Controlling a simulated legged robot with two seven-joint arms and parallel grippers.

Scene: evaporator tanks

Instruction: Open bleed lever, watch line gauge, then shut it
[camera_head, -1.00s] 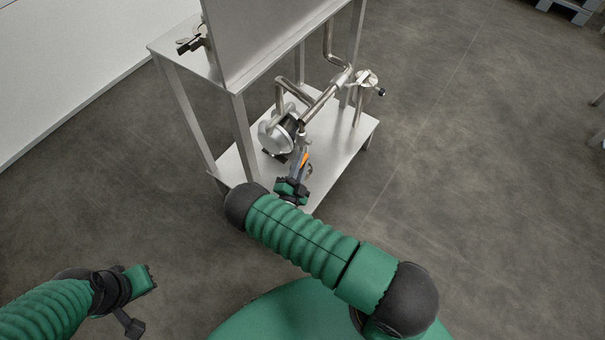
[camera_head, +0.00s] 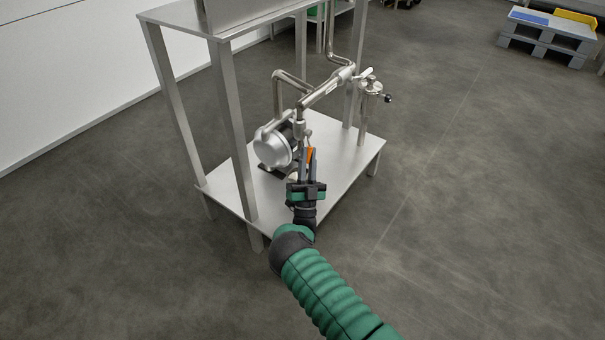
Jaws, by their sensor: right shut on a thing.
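The bleed lever (camera_head: 310,154) shows as a small orange piece below the steel pipework, beside the pump. My right gripper (camera_head: 308,164) reaches up from the bottom and is shut on the lever, with its fingers covering most of it. The lever's exact angle is hard to tell. I cannot make out a line gauge face; the gripper hides part of the area around the lever. My left gripper is out of view.
A round steel pump (camera_head: 274,148) stands left of the lever on the lower shelf (camera_head: 345,160). Steel pipe (camera_head: 325,91) runs above it to a fitting with a black knob (camera_head: 388,98). Frame legs (camera_head: 235,140) stand at left. Floor at right is clear; a grey pallet (camera_head: 545,42) lies far off.

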